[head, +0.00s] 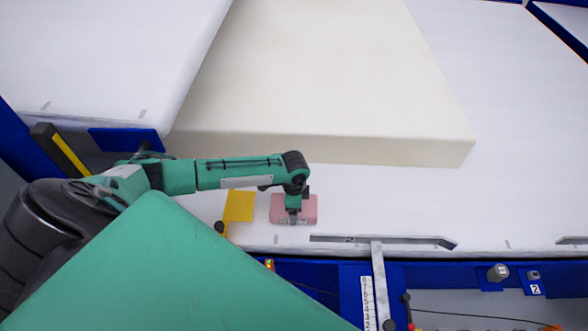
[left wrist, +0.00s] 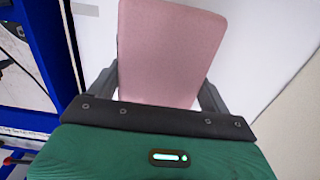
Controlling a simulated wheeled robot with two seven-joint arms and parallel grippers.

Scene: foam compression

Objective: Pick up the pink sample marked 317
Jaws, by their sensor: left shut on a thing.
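The pink sample (head: 308,208) is a small block on the white surface near its front edge, in front of the large cream foam block. My left gripper (head: 293,217) reaches down over it from above. In the left wrist view the pink sample (left wrist: 168,52) fills the space between the two dark fingers (left wrist: 160,95), which are shut on it. Its marking is not readable in either view. I cannot tell whether it is lifted off the surface. My right gripper is not in view.
A yellow square (head: 239,206) lies just left of the sample. The large cream foam block (head: 320,90) lies behind. The white surface (head: 510,180) is clear to the right.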

